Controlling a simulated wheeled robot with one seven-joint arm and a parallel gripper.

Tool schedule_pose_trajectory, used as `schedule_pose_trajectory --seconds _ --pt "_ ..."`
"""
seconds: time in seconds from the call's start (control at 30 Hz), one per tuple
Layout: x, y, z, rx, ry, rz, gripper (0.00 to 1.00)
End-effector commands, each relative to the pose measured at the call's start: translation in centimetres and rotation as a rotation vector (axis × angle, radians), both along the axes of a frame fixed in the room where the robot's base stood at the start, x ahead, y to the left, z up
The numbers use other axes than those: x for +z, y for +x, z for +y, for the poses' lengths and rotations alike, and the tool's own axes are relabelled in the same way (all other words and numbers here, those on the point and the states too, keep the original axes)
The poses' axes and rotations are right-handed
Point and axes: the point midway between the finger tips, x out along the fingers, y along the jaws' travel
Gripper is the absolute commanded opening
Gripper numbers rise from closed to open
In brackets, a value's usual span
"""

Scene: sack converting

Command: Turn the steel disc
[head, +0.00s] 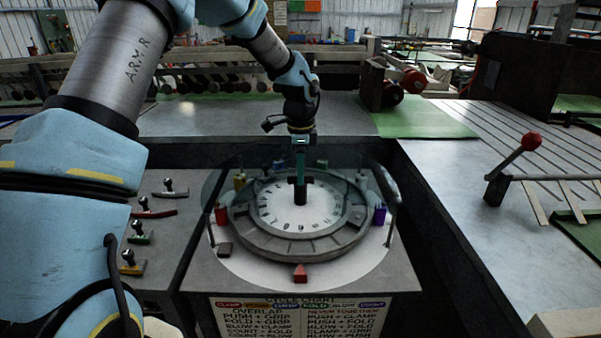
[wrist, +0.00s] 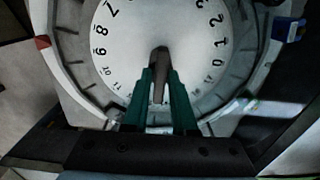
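The steel disc (head: 268,208) is a pale round dial with dark numbers around its edge, lying flat in a grey segmented ring (head: 262,243). In the wrist view the disc (wrist: 120,60) fills the upper middle. A dark upright post (head: 300,194) stands at its centre and also shows in the wrist view (wrist: 160,60). My gripper (head: 300,172) points straight down over the centre. Its teal fingers (wrist: 161,80) stand on both sides of the post and appear closed on it. The fingers hide part of the disc's lower numbers.
Coloured blocks surround the ring: red (head: 222,214), purple (head: 380,214), and a red wedge (head: 300,273) in front. A clear curved guard (head: 213,190) partly surrounds it. Several small handled stamps (head: 140,232) lie left. A red-knobbed lever (head: 515,160) stands right. A chart (head: 300,318) hangs below.

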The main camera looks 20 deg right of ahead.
Motion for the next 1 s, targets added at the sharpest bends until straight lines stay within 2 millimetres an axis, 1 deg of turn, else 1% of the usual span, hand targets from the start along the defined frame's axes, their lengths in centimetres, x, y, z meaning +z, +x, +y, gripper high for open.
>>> schedule_pose_trajectory --seconds 0.03,0.17,0.43,0.53,0.67,0.9,1.0 --pt "0.0 0.0 0.0 0.0 0.0 0.0 0.32" --pt "0.0 0.0 0.0 0.0 0.0 -0.001 0.47" --pt "0.1 0.0 0.0 0.0 -0.002 -0.001 0.47" --pt "0.8 0.1 -0.1 0.001 -0.002 -0.002 0.47" --pt "2.7 0.1 -0.1 0.002 -0.003 -0.005 0.47" --pt "7.4 0.1 -0.1 0.002 -0.004 -0.004 0.47" --pt "9.0 0.1 -0.1 0.001 -0.004 -0.004 0.47"
